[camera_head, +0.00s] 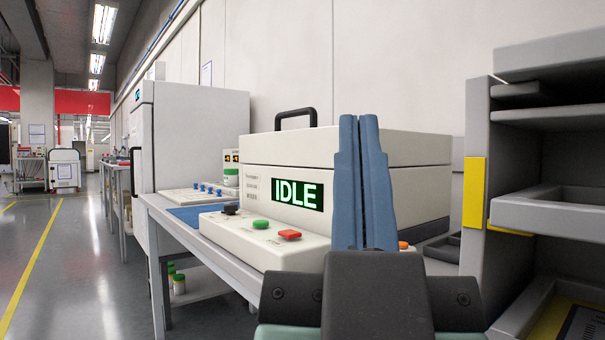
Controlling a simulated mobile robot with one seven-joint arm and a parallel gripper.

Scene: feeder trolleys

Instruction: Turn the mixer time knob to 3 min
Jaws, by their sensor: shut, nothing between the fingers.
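The mixer (420,175) is a cream box on the bench, with a black handle on its lid and a green display (298,194) reading IDLE. Its sloped front panel carries a black knob (231,209), a green button (261,224) and a red button (289,235). I cannot read any marks around the black knob, nor tell whether it is the time knob. My gripper (361,120) points up in front of the mixer, its two blue fingers shut together and empty. The fingers hide part of the mixer front. An orange control (403,245) shows just right of them.
A grey shelf rack (478,200) stands close on the right. The floor aisle at left is clear.

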